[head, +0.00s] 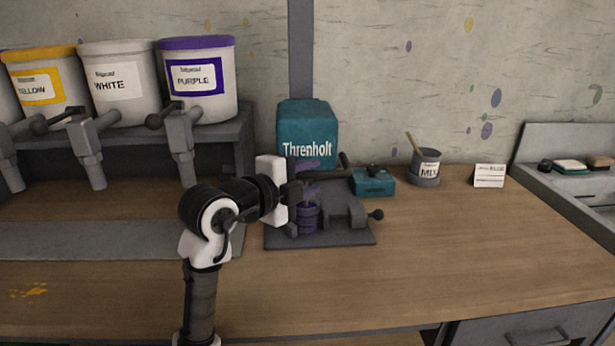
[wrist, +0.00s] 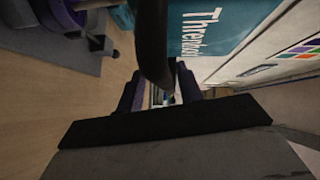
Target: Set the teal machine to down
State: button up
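The teal machine (head: 307,125), lettered "Threnholt", stands against the wall on the wooden counter. Its teal side also shows in the wrist view (wrist: 215,28). A dark lever (head: 345,163) with a bar end sticks out at its front right. In the wrist view a dark bar (wrist: 152,40) runs down close in front of my fingers. My gripper (head: 308,178) is in front of the machine, near this lever. Its purple fingers (wrist: 160,92) stand apart with a gap between them. I cannot tell whether they touch the bar. My arm hides part of the machine's lower front.
A grey base plate (head: 350,236) carries a purple ribbed piece (head: 308,217) and a small clamp with a knob (head: 376,215). A small teal box (head: 373,183), a MIX cup (head: 426,165) and a white card (head: 489,176) stand to the right. Paint buckets (head: 200,85) stand left. The front right counter is clear.

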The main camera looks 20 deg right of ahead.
jog(key=shift+a+r, duration=0.1)
jog(key=b+v, duration=0.2)
jog(key=v, duration=1.1)
jog(key=shift+s+a, duration=0.2)
jog(key=shift+s, duration=0.1)
